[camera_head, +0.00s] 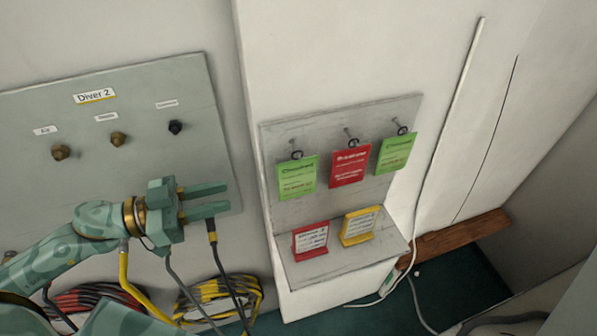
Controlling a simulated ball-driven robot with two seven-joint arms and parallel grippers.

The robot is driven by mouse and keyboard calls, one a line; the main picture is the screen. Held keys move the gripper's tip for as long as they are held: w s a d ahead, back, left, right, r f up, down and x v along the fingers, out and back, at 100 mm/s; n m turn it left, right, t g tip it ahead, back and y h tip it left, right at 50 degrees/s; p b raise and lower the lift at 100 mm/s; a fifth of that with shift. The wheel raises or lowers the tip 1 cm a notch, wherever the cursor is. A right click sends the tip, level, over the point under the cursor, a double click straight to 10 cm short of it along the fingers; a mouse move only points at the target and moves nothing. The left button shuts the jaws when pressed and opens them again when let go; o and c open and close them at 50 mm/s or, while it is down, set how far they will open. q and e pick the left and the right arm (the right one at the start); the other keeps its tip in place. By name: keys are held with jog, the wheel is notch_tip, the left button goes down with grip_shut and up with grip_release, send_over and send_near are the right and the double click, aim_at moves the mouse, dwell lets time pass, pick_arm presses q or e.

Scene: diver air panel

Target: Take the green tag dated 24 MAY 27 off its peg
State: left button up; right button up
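A grey board on the wall has three pegs, each with a hanging tag. A green tag (297,179) hangs at the left, a red tag (350,167) in the middle, and a second green tag (396,154) at the right. The small print is too small to read, so I cannot tell which green tag is dated 24 MAY 27. My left gripper (229,198) is left of the board, apart from every tag. Its two fingers point right, are spread apart and hold nothing. My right gripper is not in view.
Below the tags, a ledge (345,262) carries a red card (311,241) and a yellow card (359,226). The Diver 2 panel (50,105) with knobs is at the left. Coiled hoses (218,298) hang below it. A white cable runs right of the board.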

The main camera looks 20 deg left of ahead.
aim_at(287, 188)
pick_arm(q)
jog(key=shift+w+a+p+x, duration=0.2)
jog(key=shift+p+x, duration=0.35)
jog(key=shift+x, duration=1.7)
jog(key=shift+w+a+p+x, duration=0.15)
jog(key=shift+p+x, duration=0.4)
jog(key=shift+x, duration=1.75)
jog(key=shift+w+a+p+x, duration=0.15)
jog(key=shift+p+x, duration=0.4)
jog(key=shift+x, duration=1.7)
jog(key=shift+w+d+r, duration=0.15)
jog(key=shift+w+d, duration=0.1)
jog(key=shift+d, duration=0.2)
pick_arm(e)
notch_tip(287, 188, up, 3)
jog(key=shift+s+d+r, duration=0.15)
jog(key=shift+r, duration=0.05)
pick_arm(q)
jog(key=shift+c, duration=0.3)
grip_shut()
